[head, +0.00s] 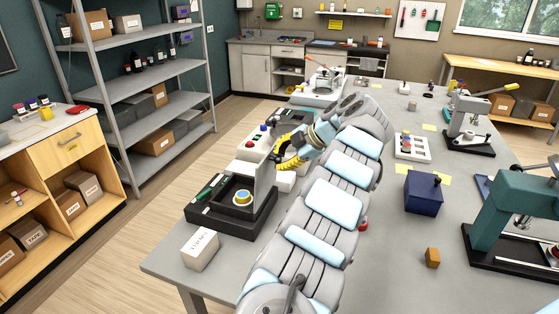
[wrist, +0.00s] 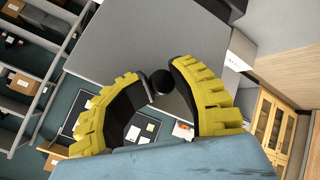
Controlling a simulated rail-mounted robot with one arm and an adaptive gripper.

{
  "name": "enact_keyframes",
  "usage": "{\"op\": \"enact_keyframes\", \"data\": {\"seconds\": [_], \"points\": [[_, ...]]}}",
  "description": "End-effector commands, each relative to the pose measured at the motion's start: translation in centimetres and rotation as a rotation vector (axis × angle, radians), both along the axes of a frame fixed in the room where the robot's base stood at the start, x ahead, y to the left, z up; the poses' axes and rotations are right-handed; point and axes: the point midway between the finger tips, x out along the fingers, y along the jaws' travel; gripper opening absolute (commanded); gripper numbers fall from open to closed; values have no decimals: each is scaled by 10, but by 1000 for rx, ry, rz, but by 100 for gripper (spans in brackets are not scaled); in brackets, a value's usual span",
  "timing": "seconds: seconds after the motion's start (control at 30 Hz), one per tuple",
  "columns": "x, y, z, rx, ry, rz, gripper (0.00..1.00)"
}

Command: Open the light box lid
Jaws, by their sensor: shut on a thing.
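The light box (head: 228,223) is a low black tray-like box near the left edge of the grey bench in the head view, with a round yellow-and-blue piece showing inside. Its grey lid (head: 264,184) stands roughly upright on the side toward my arm. My gripper (head: 277,155) has yellow ribbed fingers and is at the lid's upper edge. In the wrist view, my gripper (wrist: 160,86) is shut on a round black knob (wrist: 161,81) in front of the lid's grey panel (wrist: 135,40). My arm hides part of the bench behind it.
A white labelled carton (head: 200,250) stands just in front of the light box. A control panel with coloured buttons (head: 255,142) stands behind it. A dark blue box (head: 423,193) and a teal press (head: 510,205) are right of my arm. Bench's left edge is close.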

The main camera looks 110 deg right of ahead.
Motion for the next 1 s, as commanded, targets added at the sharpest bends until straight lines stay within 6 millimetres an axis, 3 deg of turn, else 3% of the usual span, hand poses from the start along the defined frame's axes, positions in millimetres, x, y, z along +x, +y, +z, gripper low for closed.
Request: {"op": "enact_keyframes", "data": {"seconds": [0.1, 0.13, 0.2, 0.63, 1.0], "points": [[1, 1, -4, 8, 1, 4, 0], [1, 1, -4, 8, 1, 4, 31], [1, 1, -4, 8, 1, 4, 51], [0, 0, 7, 2, 0, 2, 51], [0, 0, 70, 2, 2, 2, 51]]}}
